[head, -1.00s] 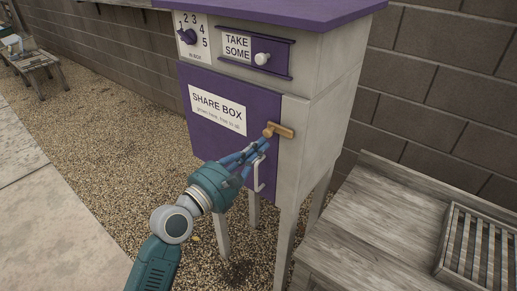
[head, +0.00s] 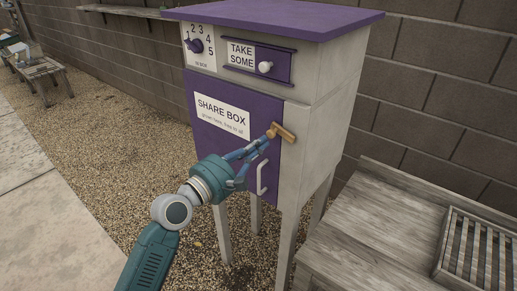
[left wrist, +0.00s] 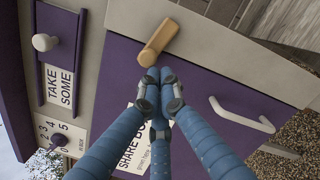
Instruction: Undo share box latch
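The share box (head: 318,100) has a purple door (head: 205,137) with a "SHARE BOX" label. A tan wooden latch (head: 285,132) sits at the door's upper right edge, reaching onto the pale frame and tilted. My left gripper (head: 266,139) is at the latch's door-side end. In the left wrist view the latch (left wrist: 159,42) lies diagonally just past the fingertips (left wrist: 159,74). The blue fingers are drawn together, their tips at or touching its lower end; I see no clear grasp around it. My right gripper is not in view.
A white door handle (head: 262,178) is just below my left fingers. Above are a "TAKE SOME" drawer with a white knob (head: 265,67) and a purple number dial (head: 195,46). A wooden bench (head: 375,225) with a slatted tray (head: 478,250) stands at right. Gravel lies at left.

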